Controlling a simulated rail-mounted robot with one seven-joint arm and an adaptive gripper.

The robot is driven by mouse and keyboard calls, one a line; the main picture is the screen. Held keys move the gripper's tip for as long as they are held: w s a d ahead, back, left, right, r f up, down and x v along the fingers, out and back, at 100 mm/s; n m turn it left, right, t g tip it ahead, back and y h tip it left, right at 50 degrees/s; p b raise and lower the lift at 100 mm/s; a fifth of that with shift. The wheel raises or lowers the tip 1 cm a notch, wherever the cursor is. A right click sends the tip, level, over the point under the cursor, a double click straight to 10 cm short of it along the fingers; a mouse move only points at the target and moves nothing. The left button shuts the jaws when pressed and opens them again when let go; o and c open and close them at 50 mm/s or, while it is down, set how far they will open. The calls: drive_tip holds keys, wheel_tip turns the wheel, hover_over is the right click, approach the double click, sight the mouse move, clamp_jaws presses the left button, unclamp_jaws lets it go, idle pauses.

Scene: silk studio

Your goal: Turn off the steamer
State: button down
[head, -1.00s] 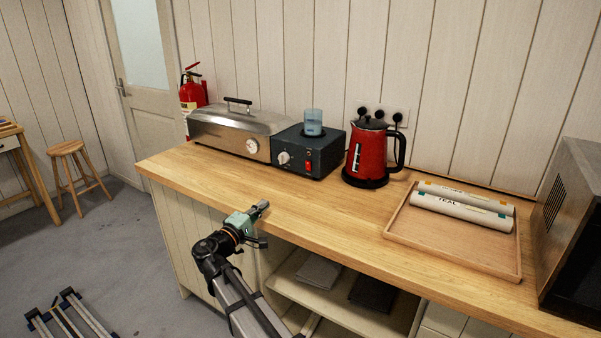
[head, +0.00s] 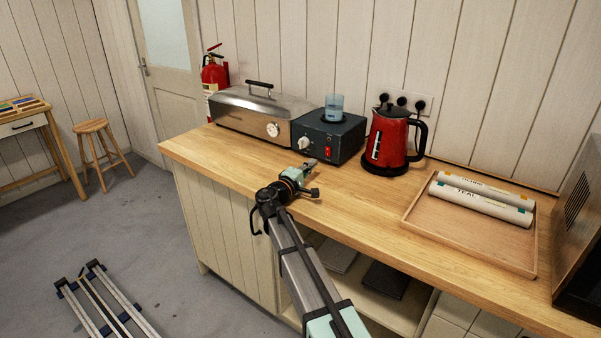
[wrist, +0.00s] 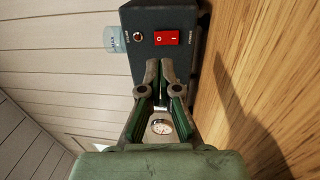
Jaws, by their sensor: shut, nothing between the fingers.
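My gripper (head: 312,163) is shut and empty, above the counter. In the wrist view my fingertips (wrist: 160,64) lie just below the dark box's red switch in the picture. I cannot tell whether they touch anything. The dial's setting is too small to read.
The dark box (head: 345,144) has a silver knob (head: 303,143) and a red rocker switch (head: 328,153). A red kettle (head: 390,138) and a wooden tray (head: 450,245) with rolls stand right. The counter (head: 365,205) in front is clear.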

sight(328, 149)
drive_tip(key=p+x, duration=0.1)
drive_tip(key=x, duration=0.7)
drive_tip(key=shift+p, duration=0.3)
drive_tip(key=shift+w+d+b, duration=0.1)
drive_tip(key=shift+b, duration=0.3)
drive_tip(key=shift+w+d+b, duration=0.1)
drive_tip(key=shift+b, duration=0.35)
drive_tip(key=shift+r+p, duration=0.15)
drive_tip(key=shift+p, duration=0.15)
drive_tip(key=shift+s+a, duration=0.35)
drive_tip(key=shift+s, duration=0.15)
drive_tip(key=s+a+r+b, duration=0.3)
drive_tip(key=s+a, duration=1.2)
drive_tip(key=s, duration=0.2)
drive_tip(key=shift+b, duration=0.35)
drive_tip(key=shift+a+f, duration=0.1)
